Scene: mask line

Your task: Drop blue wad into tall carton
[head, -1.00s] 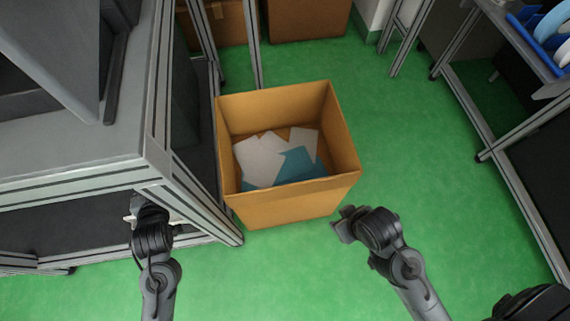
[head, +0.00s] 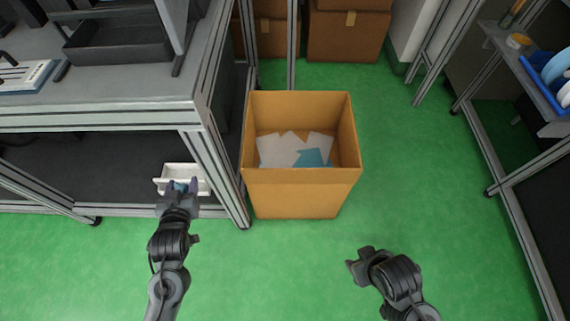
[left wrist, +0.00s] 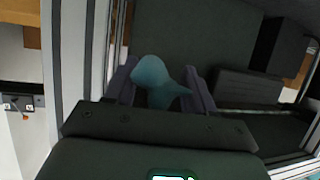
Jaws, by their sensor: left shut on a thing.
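The blue wad (left wrist: 155,80) is between the fingers of my left gripper (left wrist: 160,88) in the left wrist view. In the head view my left gripper (head: 180,188) is shut on the wad, just in front of a small white tray at the lower shelf. The tall carton (head: 298,190) stands open on the floor to the right of my left gripper, with white and blue sheets (head: 313,158) inside. My right gripper (head: 357,262) is at the lower right, in front of the carton; its fingers are too unclear to tell their state.
The white tray (head: 168,171) sits on the lower shelf of the metal workbench (head: 130,112). A bench post (head: 222,180) stands between my left gripper and the carton. Closed brown boxes (head: 346,34) are at the back. Green floor is clear in front and at right.

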